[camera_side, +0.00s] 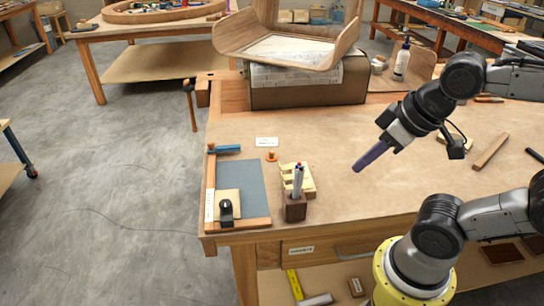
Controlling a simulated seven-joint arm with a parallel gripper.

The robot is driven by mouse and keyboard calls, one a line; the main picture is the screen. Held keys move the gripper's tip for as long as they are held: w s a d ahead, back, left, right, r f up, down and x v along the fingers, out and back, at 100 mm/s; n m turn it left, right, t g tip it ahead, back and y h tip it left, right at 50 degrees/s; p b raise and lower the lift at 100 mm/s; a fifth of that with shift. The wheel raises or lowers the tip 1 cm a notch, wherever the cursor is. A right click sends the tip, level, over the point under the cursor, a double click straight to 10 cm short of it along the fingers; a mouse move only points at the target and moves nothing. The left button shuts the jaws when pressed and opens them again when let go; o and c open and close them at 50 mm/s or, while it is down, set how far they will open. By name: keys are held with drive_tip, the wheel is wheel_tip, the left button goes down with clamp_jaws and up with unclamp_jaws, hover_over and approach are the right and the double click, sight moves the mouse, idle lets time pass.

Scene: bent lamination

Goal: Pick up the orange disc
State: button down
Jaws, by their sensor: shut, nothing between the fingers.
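A small orange piece (271,156), which looks like the disc, sits on the workbench just below a white label. It is too small here to make out its exact shape. My gripper (357,168) has long purple fingers that are shut with nothing between them. It points down and left above the bench, to the right of the orange piece and clearly apart from it.
A pale slotted rack (300,178) and a dark pen holder (295,208) stand just right and in front of the orange piece. A wood-edged board (258,187) with a blue-grey surface lies left. A bent wooden seat form (290,45) rests on a box (308,88) behind.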

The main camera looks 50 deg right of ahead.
drive_tip(key=c, duration=0.7)
unclamp_jaws()
